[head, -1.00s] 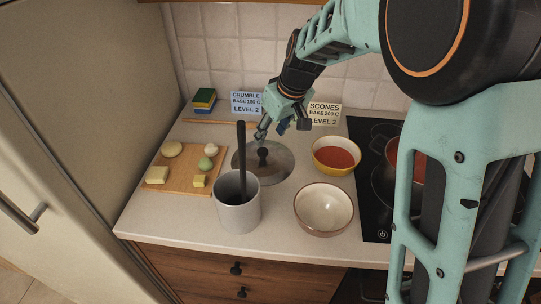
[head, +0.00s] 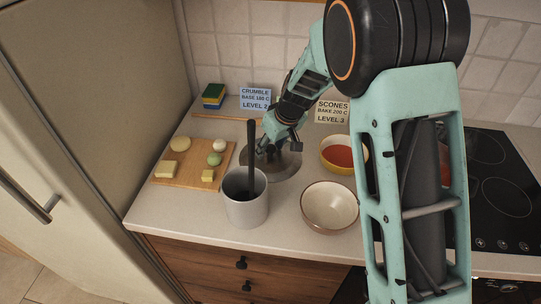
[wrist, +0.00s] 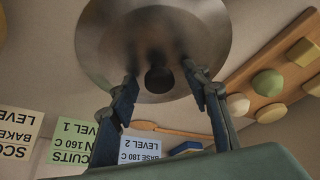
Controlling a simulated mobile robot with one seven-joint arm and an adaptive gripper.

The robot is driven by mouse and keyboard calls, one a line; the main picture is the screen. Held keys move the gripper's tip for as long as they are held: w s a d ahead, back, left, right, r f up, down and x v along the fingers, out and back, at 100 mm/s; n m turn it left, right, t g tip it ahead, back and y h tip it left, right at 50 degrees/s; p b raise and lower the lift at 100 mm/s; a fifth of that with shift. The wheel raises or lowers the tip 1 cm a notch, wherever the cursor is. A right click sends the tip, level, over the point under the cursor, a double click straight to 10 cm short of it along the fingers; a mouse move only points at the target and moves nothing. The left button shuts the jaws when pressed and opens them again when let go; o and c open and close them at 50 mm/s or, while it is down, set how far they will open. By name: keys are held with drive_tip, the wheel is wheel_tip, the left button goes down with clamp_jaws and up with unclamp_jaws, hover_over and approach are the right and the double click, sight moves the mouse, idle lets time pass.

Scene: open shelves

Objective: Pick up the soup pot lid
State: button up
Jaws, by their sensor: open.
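The soup pot lid (head: 288,168) lies on the worktop, a round grey metal disc partly hidden behind my arm and the utensil pot. In the wrist view the lid (wrist: 115,35) fills the upper middle, with its dark round knob (wrist: 159,80) between my fingers. My gripper (wrist: 159,72) is open, one finger on each side of the knob, with a gap on both sides. In the head view my gripper (head: 266,150) is low over the lid and covers most of the knob.
A grey utensil pot (head: 246,206) with a dark handle stands in front of the lid. A cutting board (head: 189,181) with food is to the left. A yellow bowl (head: 327,148) of red sauce and a cream bowl (head: 329,205) are to the right. Recipe cards (head: 254,99) stand behind.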

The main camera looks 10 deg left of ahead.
drive_tip(key=shift+c, duration=0.2)
clamp_jaws()
idle(0.3)
